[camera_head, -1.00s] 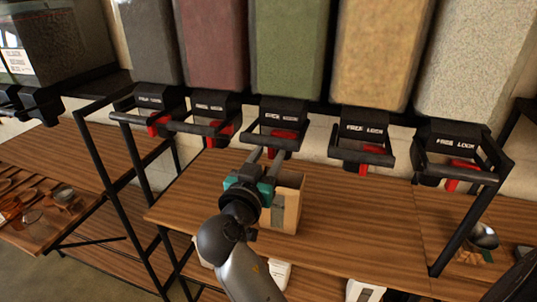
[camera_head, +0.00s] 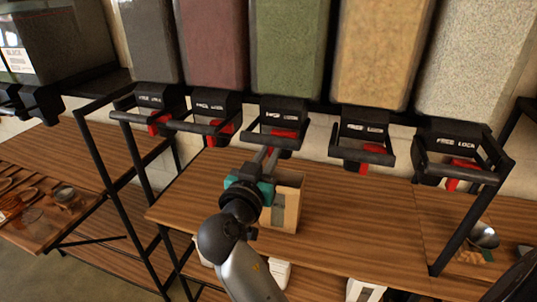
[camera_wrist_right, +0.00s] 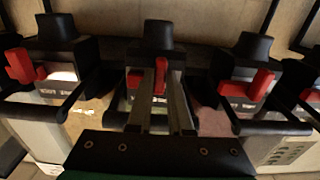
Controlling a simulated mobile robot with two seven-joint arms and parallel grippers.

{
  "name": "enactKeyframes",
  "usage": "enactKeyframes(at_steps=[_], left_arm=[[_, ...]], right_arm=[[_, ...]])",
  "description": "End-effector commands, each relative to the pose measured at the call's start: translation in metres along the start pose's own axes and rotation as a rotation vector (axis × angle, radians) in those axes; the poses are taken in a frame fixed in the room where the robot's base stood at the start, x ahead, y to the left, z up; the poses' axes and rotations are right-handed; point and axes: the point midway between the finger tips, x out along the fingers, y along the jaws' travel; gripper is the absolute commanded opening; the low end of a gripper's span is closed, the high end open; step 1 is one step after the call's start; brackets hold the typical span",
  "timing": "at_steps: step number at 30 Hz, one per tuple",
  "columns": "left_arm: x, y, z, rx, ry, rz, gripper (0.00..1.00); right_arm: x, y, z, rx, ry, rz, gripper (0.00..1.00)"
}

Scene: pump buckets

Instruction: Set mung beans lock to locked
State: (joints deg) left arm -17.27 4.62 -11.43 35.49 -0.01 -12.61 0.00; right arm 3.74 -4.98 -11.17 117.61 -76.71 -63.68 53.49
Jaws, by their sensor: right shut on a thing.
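The mung bean dispenser is the bin of green grains (camera_head: 290,45), in the middle of the row. Its black valve (camera_head: 277,112) has a "FREE LOCK" label and a red lock lever (camera_head: 286,138). My right gripper (camera_head: 269,153) reaches up to this lever from below and is shut on it. The wrist view shows the red lever (camera_wrist_right: 160,77) upright between the tips of my two long grey fingers (camera_wrist_right: 160,92), which partly hide it. My left gripper is not in view.
Similar valves with red levers stand on both sides, such as the yellow bin's (camera_head: 362,135) and the red bin's (camera_head: 212,118). Black bar handles stick out in front. An open cardboard box (camera_head: 286,208) stands on the wooden shelf (camera_head: 350,235) below my gripper.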

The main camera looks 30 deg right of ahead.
Motion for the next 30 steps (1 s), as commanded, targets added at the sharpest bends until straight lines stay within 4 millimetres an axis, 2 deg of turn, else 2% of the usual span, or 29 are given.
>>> enactKeyframes(at_steps=[19,27,30], left_arm=[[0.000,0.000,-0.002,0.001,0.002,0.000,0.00],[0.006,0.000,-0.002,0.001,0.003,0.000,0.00],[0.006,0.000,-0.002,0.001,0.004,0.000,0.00]], right_arm=[[0.000,0.002,-0.001,0.001,0.001,0.000,0.00],[0.000,0.025,0.000,0.003,0.001,0.002,0.00],[0.000,0.027,-0.001,0.001,0.003,0.003,0.00]])
